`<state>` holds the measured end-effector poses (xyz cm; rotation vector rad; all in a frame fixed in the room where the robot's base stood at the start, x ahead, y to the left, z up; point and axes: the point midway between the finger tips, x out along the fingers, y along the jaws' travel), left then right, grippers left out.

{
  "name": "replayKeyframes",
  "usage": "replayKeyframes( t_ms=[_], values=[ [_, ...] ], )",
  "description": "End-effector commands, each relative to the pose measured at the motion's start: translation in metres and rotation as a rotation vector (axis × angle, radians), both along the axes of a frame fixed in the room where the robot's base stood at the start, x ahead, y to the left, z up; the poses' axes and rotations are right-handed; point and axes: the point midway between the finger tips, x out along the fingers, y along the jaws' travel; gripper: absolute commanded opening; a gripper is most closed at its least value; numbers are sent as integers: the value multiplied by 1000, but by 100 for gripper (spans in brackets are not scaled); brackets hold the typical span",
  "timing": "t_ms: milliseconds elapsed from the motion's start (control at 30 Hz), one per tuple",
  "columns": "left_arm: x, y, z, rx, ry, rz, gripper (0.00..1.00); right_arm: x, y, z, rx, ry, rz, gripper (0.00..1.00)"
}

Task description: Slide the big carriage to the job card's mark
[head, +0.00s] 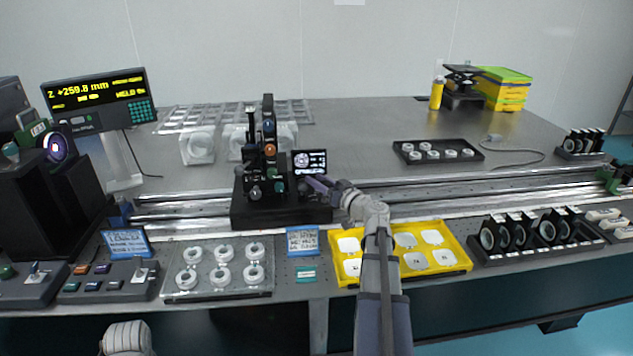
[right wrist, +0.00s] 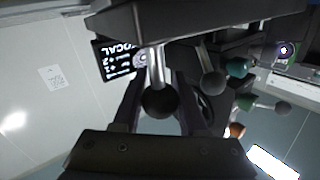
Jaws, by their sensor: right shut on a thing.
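The big carriage (head: 262,213) is a black base on the long rails, bearing a dark upright instrument with several knobs and a small screen (head: 310,161). My right gripper (head: 318,187) is at the carriage's right side, below the screen. In the right wrist view, a black ball knob (right wrist: 159,103) on a metal stem sits between the fingers of my right gripper (right wrist: 158,112), which is shut on it. My left gripper is out of view.
The rails (head: 430,190) run clear to the right of the carriage. A readout (head: 98,100) at left shows Z about +259 mm. A yellow tray (head: 458,246), a clear ring tray (head: 218,287) and a black lens rack (head: 490,258) line the front edge.

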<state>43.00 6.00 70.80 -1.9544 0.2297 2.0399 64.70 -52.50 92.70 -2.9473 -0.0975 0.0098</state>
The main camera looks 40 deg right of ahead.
Motion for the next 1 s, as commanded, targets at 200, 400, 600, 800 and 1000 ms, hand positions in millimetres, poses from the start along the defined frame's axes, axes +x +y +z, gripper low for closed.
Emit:
replayKeyframes(
  t_ms=[200, 400, 600, 800, 1000],
  values=[
    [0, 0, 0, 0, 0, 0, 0, 0, -1, 0, 0, 0, -2, 49],
    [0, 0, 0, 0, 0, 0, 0, 0, -1, 0, 0, 0, -1, 54],
    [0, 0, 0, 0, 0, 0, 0, -10, -1, 0, 0, -1, -2, 54],
    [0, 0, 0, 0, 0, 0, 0, -43, -2, 0, 0, 0, -4, 54],
    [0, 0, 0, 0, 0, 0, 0, -69, -5, 0, 0, 0, -3, 54]
  ],
)
